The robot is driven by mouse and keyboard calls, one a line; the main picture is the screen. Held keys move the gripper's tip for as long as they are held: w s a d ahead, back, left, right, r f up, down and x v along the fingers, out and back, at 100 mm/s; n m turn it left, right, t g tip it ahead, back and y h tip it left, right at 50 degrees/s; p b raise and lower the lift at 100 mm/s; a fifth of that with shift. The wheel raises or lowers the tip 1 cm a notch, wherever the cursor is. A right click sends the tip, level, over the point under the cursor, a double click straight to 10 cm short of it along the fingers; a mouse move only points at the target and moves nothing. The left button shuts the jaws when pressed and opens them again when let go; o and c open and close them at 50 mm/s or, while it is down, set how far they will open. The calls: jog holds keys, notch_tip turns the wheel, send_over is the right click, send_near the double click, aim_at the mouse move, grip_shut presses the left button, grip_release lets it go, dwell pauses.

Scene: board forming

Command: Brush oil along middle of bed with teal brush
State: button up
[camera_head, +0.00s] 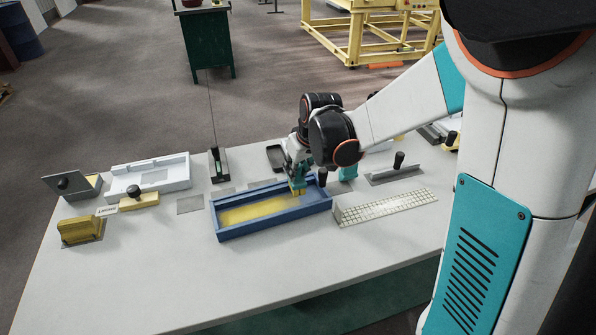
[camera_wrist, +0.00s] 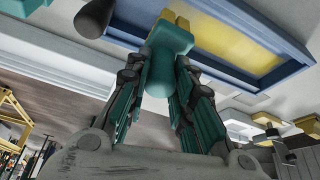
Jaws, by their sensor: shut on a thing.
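The bed is a blue rectangular frame (camera_head: 273,229) on the grey-white table, with a yellow oil patch (camera_head: 262,210) along its middle. The yellow patch also shows in the wrist view (camera_wrist: 235,45). My gripper (camera_head: 299,175) is over the right end of the bed. It is shut on the teal brush (camera_wrist: 168,60), whose yellow bristles point at the bed. In the head view the bristles (camera_head: 298,190) are at the bed's right end. I cannot tell whether they touch the floor of the bed.
A white gridded block (camera_head: 385,208) lies right of the bed. A black-handled trowel (camera_head: 395,172) stands behind it. A white tray (camera_head: 150,176), a yellow block (camera_head: 82,230) and a yellow float with a black knob (camera_head: 138,200) are at left. The table's front is clear.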

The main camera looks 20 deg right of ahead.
jog(key=shift+a+r+p, duration=0.1)
jog(key=shift+r+p, duration=1.1)
jog(key=shift+r, duration=0.8)
